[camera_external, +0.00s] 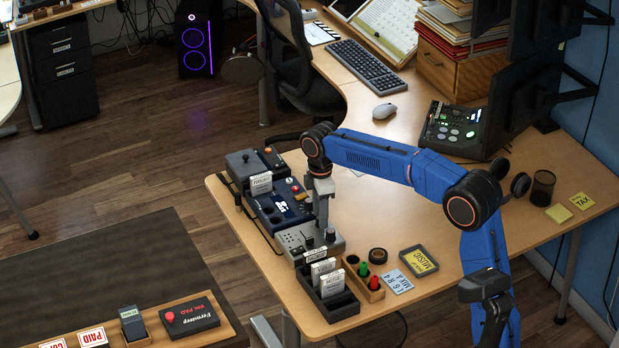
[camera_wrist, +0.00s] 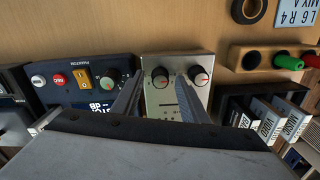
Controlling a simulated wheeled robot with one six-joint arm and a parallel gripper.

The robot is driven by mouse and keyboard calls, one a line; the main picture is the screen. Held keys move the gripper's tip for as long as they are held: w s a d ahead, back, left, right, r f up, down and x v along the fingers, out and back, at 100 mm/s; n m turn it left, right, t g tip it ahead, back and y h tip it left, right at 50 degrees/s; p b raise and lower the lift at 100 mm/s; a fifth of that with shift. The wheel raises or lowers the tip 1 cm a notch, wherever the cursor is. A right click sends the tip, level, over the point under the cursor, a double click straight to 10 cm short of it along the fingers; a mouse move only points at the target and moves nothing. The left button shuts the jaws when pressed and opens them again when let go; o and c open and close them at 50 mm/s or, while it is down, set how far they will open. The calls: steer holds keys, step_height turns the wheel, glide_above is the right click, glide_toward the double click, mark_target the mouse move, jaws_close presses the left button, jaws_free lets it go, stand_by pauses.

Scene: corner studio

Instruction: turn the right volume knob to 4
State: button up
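The small silver-grey mixer box (camera_external: 294,238) lies under my gripper (camera_external: 321,228) in the external view. In the wrist view its panel (camera_wrist: 171,116) carries two black knobs with pale scales and a slot below. The right volume knob (camera_wrist: 199,76) has a reddish mark on its scale and sits just right of my right finger. The left knob (camera_wrist: 160,77) appears between my fingertips. My gripper (camera_wrist: 158,75) is open, its two fingers spread over the panel. I cannot tell whether a finger touches a knob, and the pointer settings are too small to read.
A dark blue device (camera_wrist: 84,84) with several buttons stands left of the mixer. A black rack (camera_wrist: 237,114) of cassettes and a wooden holder (camera_wrist: 240,60) with green and red items stand right.

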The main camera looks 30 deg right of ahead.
steer(key=shift+f, duration=0.4)
jaws_close()
steer(key=shift+m, duration=0.4)
steer(key=m, duration=1.2)
steer(key=shift+m, duration=0.4)
